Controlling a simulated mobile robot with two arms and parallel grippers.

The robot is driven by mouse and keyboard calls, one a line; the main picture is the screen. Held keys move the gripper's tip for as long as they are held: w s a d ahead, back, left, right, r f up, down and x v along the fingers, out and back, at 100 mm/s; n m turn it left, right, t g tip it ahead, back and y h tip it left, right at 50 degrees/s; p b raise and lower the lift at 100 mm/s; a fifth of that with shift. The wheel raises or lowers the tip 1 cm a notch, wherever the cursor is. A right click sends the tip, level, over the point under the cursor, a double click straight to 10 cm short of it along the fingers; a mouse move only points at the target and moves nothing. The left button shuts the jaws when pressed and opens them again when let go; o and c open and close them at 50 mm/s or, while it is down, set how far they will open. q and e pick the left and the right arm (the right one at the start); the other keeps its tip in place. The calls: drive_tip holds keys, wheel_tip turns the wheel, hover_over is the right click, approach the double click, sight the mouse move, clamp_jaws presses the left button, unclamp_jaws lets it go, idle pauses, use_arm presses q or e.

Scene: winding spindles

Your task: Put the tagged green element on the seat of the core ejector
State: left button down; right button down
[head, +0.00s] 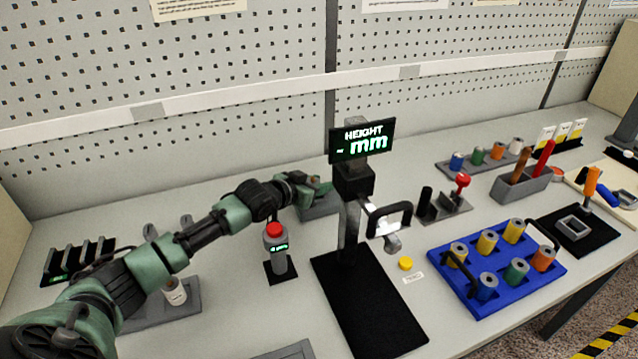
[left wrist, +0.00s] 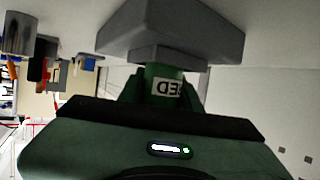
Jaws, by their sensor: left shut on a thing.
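My left gripper (head: 316,190) is over a grey block (head: 318,210) left of the height gauge. In the left wrist view the gripper (left wrist: 165,92) is shut on a green element (left wrist: 163,72) with a white tag, partly legible as "ED". The element's far end is close to the grey block, which shows large in the left wrist view (left wrist: 190,42); I cannot tell whether they touch. In the head view the element cannot be made out clearly. I cannot tell for certain which fixture is the core ejector. My right gripper is not in view.
The height gauge (head: 362,140) stands just right of the gripper on a black base. A red-topped device (head: 276,250) is in front of my left arm. To the right are a red-knob lever fixture (head: 445,207) and a blue tray (head: 450,283) with several spools.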

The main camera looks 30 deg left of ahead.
use_arm(q)
drive_tip(key=shift+f, duration=0.15)
drive_tip(key=c, duration=1)
unclamp_jaws()
drive_tip(key=shift+r, duration=0.25)
drive_tip(key=shift+s, duration=0.35)
drive_tip(key=v, duration=0.7)
drive_tip(key=shift+b, duration=0.4)
drive_tip(key=shift+w, duration=0.1)
